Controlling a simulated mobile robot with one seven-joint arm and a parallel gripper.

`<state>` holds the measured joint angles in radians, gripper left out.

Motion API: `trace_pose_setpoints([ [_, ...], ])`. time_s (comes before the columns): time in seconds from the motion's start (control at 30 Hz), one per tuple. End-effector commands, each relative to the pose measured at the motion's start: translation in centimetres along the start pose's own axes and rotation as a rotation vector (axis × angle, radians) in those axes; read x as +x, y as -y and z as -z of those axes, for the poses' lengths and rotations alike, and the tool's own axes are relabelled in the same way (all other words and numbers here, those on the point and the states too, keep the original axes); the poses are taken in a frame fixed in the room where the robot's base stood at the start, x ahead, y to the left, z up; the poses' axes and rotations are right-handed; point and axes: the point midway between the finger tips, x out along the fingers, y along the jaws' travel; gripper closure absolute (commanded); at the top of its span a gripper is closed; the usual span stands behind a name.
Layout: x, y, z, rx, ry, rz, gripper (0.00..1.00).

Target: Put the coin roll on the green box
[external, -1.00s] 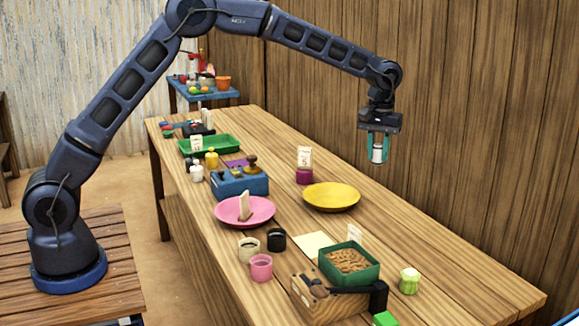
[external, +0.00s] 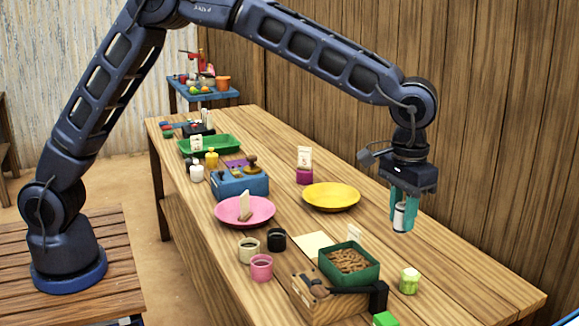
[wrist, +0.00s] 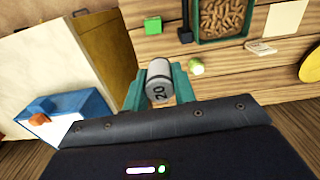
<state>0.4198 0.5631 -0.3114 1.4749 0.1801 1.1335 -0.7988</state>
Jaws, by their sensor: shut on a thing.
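The coin roll (external: 400,217) is a short grey and white cylinder. In the wrist view the coin roll (wrist: 159,82) shows "20" on its end. My gripper (external: 403,212) is shut on it with teal fingers, above the right side of the table. It also shows in the wrist view (wrist: 160,92). A small bright green box (external: 385,319) is partly cut off at the bottom edge; in the wrist view it is the green block (wrist: 153,25) at the upper middle. A darker green open box (external: 372,277) holds brown pellets and stands apart from my gripper.
A pale green jar (external: 409,281) stands below my gripper. A wooden box with a black handle (external: 350,290) stands beside the pellet box. Yellow plate (external: 331,196), pink plate (external: 262,220) and several cups lie farther left. The table's right back strip is clear.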

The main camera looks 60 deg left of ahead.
Motion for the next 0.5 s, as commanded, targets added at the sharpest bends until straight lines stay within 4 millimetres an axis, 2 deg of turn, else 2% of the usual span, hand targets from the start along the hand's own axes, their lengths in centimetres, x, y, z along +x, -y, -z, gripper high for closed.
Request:
trace_pose_setpoints([
  [0.13, -0.1, -1.3, -1.3, 0.030, -0.003, 0.000, 1.00],
  [0.23, 0.8, -1.5, -1.6, 0.036, -0.001, 0.002, 1.00],
  [0.5, 6.3, -1.5, -1.6, 0.036, 0.001, 0.002, 1.00],
])
